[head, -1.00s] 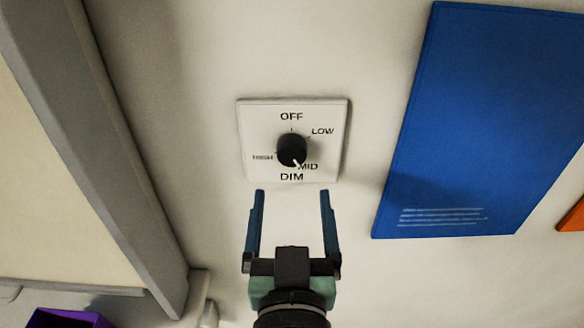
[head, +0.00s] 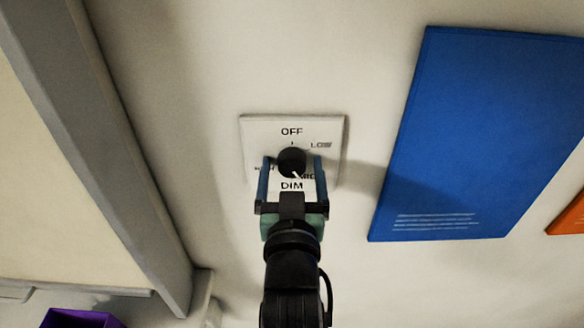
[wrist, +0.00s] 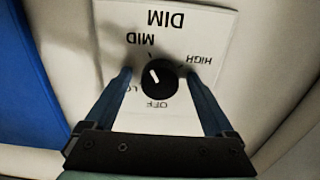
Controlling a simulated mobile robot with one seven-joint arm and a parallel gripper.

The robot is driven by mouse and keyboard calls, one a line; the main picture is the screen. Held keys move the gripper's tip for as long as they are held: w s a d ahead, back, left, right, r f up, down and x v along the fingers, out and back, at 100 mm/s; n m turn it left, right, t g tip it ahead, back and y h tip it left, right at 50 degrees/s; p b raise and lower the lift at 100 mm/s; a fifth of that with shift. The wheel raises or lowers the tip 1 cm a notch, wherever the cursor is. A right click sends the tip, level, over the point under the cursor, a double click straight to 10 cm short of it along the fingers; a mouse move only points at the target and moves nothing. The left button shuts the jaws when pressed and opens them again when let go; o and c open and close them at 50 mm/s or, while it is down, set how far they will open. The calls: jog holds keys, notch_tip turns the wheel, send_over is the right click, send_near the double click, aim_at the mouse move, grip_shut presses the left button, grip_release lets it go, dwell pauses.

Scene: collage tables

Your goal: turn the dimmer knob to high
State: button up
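A white square dimmer plate (head: 258,132) is fixed to the wall, marked OFF, LOW, MID, HIGH and DIM. The round black dimmer knob (head: 291,160) is at its middle; it also shows in the wrist view (wrist: 160,82). The knob's white pointer line points toward MID. My gripper (head: 292,162) has its blue fingers on either side of the knob. The wrist view shows my gripper (wrist: 157,74) open, with a gap between each finger and the knob. The fingers partly cover LOW in the wrist view and HIGH in the head view.
A blue panel (head: 470,130) is on the wall to the right, with an orange piece (head: 568,216) beyond it. A grey frame edge (head: 100,150) runs down the left. A purple box (head: 82,318) sits at the lower left. The wall around the plate is bare.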

jog(key=c, duration=1.3)
jog(key=shift+m, duration=0.4)
jog(key=m+p, duration=0.1)
jog(key=m, duration=0.2)
jog(key=shift+r+m, duration=0.1)
jog(key=shift+m, duration=0.3)
jog(key=m+p, duration=0.1)
jog(key=m, duration=0.3)
jog(key=shift+a, duration=0.1)
jog(key=m, duration=0.5)
jog(key=shift+p, duration=0.35)
jog(key=shift+m, duration=2)
